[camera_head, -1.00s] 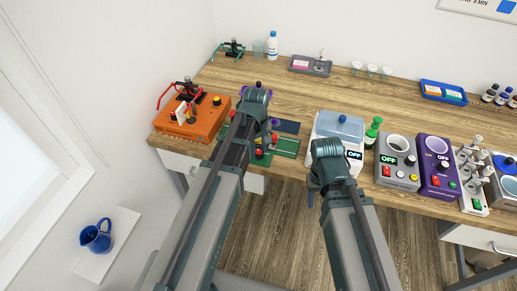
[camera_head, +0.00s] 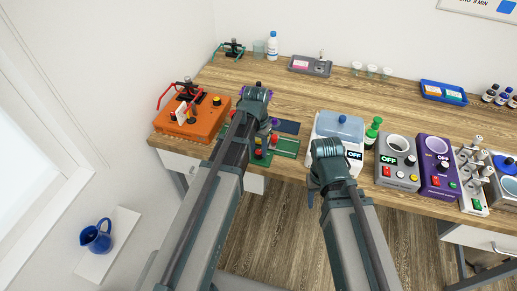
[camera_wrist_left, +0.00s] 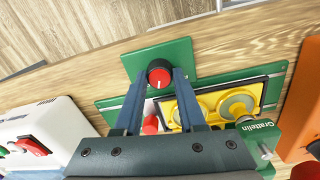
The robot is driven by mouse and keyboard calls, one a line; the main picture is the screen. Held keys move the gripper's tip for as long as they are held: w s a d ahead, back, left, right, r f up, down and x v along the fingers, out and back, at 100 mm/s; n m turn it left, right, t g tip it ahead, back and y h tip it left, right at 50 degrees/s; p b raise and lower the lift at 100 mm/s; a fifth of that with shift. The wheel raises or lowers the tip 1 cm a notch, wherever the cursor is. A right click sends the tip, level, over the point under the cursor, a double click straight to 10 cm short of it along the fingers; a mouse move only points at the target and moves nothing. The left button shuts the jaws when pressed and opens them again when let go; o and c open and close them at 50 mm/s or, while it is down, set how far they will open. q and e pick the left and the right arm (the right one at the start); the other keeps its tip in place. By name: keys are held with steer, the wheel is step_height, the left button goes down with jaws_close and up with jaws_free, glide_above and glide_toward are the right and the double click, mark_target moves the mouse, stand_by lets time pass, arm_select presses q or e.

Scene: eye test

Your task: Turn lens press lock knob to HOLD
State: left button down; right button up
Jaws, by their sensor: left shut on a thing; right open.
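The lens press is a green device (camera_wrist_left: 178,52) with a yellow frame and round metal parts, named "Grattelin" on its side. Its red knob (camera_wrist_left: 159,73) has a black base and a small pale mark; no HOLD lettering is readable. In the left wrist view my left gripper (camera_wrist_left: 159,80) has one finger on each side of this knob, shut on it. A second red part (camera_wrist_left: 151,124) shows between the fingers, nearer the palm. In the head view the green press (camera_head: 285,146) is partly hidden by my left arm. My right gripper (camera_head: 329,160) hangs at the front of the bench, its fingertips hidden.
An orange device (camera_head: 205,120) stands left of the press. A white device with a blue lid (camera_head: 340,126) stands to its right, behind my right gripper. Grey (camera_head: 397,170) and purple (camera_head: 433,172) devices stand further right. The middle of the wooden bench (camera_head: 300,92) is clear.

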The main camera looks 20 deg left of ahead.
mark_target(258, 151)
arm_select(q)
steer(key=shift+m, duration=2.3)
steer(key=shift+c, duration=2.4)
jaws_free()
steer(key=shift+r, duration=0.1)
step_height(258, 151, up, 14)
steer(key=p, duration=1.3)
steer(key=shift+w+a+f+p, duration=0.2)
steer(key=shift+p, duration=0.2)
